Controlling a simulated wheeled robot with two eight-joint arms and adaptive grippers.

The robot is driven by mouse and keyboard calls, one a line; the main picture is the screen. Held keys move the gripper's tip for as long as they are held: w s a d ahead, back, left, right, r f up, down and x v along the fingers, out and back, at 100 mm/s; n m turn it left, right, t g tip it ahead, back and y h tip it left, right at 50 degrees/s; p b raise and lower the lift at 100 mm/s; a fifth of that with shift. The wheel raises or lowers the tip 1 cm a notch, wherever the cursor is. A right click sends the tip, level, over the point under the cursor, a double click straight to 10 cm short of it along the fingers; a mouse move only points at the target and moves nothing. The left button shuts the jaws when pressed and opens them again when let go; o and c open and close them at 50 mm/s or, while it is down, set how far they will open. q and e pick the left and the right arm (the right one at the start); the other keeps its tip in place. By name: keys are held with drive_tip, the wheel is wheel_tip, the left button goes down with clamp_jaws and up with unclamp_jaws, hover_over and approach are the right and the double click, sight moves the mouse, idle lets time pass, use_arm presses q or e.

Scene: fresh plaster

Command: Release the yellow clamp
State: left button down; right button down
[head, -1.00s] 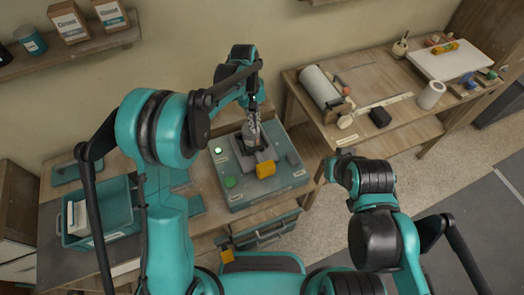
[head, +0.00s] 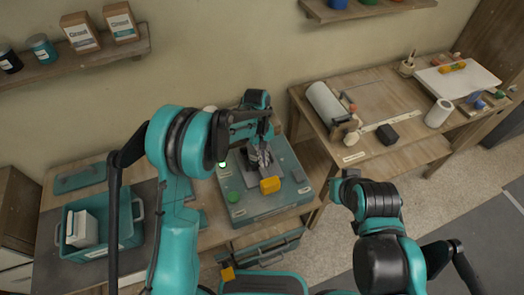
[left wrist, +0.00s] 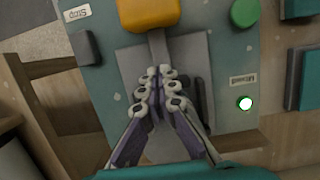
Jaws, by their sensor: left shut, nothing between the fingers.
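The yellow clamp handle (head: 270,185) is a blocky grip above the teal fixture (head: 265,212). In the left wrist view the yellow handle (left wrist: 149,12) shows at the top edge, with a grey bar running from it toward my fingers. My left gripper (head: 262,160) points down over the fixture, just behind the handle in the head view. Its fingertips (left wrist: 162,80) are together and empty, apart from the yellow grip in the picture. They hide part of the bar and the grey plate (left wrist: 128,70). My right gripper does not show clearly; only right arm links appear.
The fixture has a green button (left wrist: 244,12), a lit lamp (left wrist: 245,103) and a "Stop" label. A teal bin (head: 130,225) stands on the left.

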sight(271, 179)
use_arm(q)
drive_tip(key=s, duration=0.1)
drive_tip(key=s+d, duration=0.1)
drive_tip(key=s, duration=0.1)
drive_tip(key=shift+s+d+f, duration=0.25)
drive_tip(key=shift+s+f, duration=0.1)
drive_tip(key=shift+f, duration=0.05)
drive_tip(key=shift+s, duration=0.1)
drive_tip(key=s, duration=0.1)
drive_tip(key=s+d+b, duration=0.1)
drive_tip(key=shift+s+d, duration=0.15)
drive_tip(key=shift+s, duration=0.25)
drive_tip(key=shift+s+d, duration=0.1)
drive_tip(key=shift+s, duration=0.2)
